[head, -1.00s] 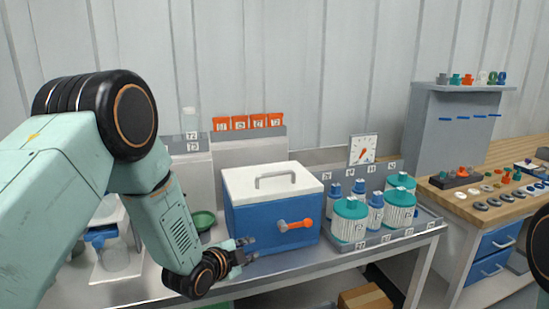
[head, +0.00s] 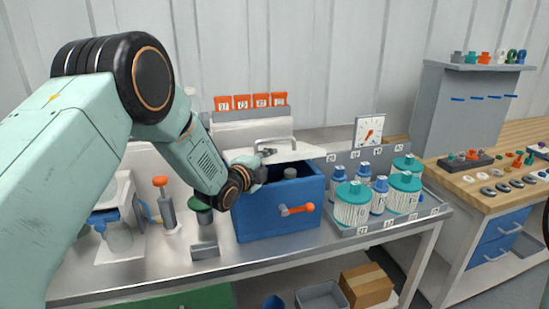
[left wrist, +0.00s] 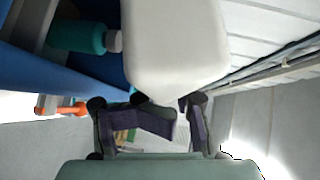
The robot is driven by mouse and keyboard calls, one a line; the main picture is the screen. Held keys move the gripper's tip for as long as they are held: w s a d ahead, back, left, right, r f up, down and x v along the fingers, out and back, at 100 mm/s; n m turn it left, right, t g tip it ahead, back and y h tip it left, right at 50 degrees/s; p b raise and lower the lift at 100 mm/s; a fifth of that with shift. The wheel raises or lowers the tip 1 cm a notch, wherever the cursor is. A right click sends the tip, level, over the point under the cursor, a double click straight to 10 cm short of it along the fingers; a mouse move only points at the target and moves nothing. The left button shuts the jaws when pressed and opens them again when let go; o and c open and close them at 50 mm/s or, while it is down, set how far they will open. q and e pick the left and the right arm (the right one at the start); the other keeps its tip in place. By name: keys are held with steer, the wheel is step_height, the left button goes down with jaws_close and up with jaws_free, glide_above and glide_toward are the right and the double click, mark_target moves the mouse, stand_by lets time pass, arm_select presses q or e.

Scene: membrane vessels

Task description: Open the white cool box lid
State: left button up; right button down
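The blue cool box (head: 265,217) stands on the metal bench with an orange-ended latch (head: 296,209) on its front. Its white lid (head: 305,152), with a grey handle (head: 276,140), is raised off the front of the box and leans back, so the dark inside shows. My left gripper (head: 266,162) is at the lid's front edge, above the box's left side. In the left wrist view the lid (left wrist: 175,45) hangs over the parted fingers (left wrist: 160,108); whether they touch it is unclear. A teal bottle (left wrist: 78,37) shows beside the lid. My right gripper is out of view.
Teal-capped jars (head: 352,205) and blue-capped bottles stand in a tray right of the box. A dial (head: 370,130) and orange labelled packets (head: 258,100) are behind. A plunger-like tool (head: 167,207) and a green-topped item (head: 201,205) stand on the left.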

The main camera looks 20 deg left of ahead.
arm_select(q)
steer(key=shift+x, duration=0.9)
steer(key=shift+w+f, duration=0.1)
steer(key=shift+w, duration=0.4)
steer(key=c, duration=0.4)
steer(key=shift+s+d, duration=0.1)
jaws_close()
steer(key=shift+f, duration=0.1)
